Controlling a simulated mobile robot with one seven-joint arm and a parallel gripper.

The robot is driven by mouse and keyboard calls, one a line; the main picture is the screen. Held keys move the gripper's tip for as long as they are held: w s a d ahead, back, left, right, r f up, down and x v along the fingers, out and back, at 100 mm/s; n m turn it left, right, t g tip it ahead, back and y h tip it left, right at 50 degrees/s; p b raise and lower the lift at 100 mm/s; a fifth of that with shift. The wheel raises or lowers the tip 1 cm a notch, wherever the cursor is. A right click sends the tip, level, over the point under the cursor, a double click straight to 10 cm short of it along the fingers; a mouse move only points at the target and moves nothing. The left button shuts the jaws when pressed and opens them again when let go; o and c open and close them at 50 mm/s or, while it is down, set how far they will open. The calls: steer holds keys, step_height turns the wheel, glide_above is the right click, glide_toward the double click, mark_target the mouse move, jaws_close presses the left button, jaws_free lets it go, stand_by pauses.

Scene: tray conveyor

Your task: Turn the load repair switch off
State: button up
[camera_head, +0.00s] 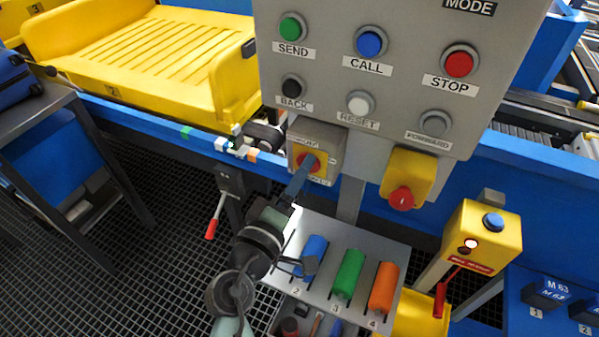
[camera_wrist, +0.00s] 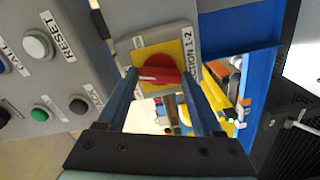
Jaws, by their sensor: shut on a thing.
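A grey box (camera_head: 328,143) under the control panel carries a yellow plate with a red rotary knob (camera_head: 306,162). In the wrist view the red knob (camera_wrist: 160,70) sits on its yellow plate (camera_wrist: 158,48), and a side label ends in "TION 1, 2". My gripper (camera_head: 301,172) reaches up to this knob; in the wrist view its two blue fingers (camera_wrist: 158,76) are shut on the knob's sides. The knob's handle looks roughly crosswise in the wrist view. The head view label is partly hidden and I cannot read "load repair".
A second yellow switch (camera_head: 408,177) with a red knob hangs right of my gripper. The grey panel (camera_head: 330,62) above has several buttons. A shelf (camera_head: 327,235) with blue, green and orange cylinders lies below. A yellow tray (camera_head: 150,60) stands on the conveyor at left.

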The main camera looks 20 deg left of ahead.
steer(key=shift+n+p, duration=0.6)
steer(key=shift+n, duration=1.3)
steer(key=o, duration=1.4)
steer(key=shift+c, duration=0.2)
steer(key=s+b, duration=0.2)
steer(key=s, duration=1.1)
steer(key=shift+a, duration=0.25)
